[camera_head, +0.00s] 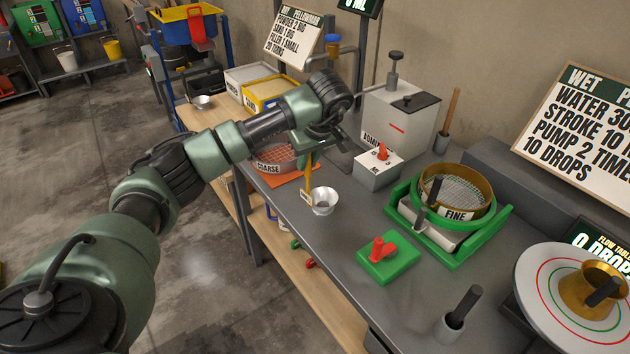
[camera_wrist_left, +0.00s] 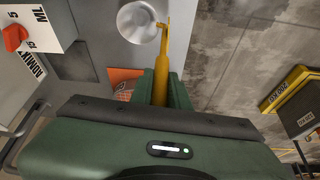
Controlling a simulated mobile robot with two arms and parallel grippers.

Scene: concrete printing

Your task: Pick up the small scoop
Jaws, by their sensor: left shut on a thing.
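The small scoop has a round silver bowl (camera_head: 323,201) and a yellow handle (camera_head: 309,185). In the head view it is near the left edge of the grey worktop, with its handle upright. My left gripper (camera_head: 309,160) is above the bowl, shut on the upper handle. The left wrist view shows the handle (camera_wrist_left: 162,72) between my green fingers (camera_wrist_left: 161,90) and the silver bowl (camera_wrist_left: 138,21) beyond the fingertips. The fingers hide the handle's upper end. I cannot tell whether the bowl touches the worktop. My right gripper is not in view.
An orange coarse sieve (camera_head: 275,158) sits behind the scoop. A white dosing box with a red knob (camera_head: 381,153) stands right of it. Bare worktop (camera_head: 345,225) lies between.

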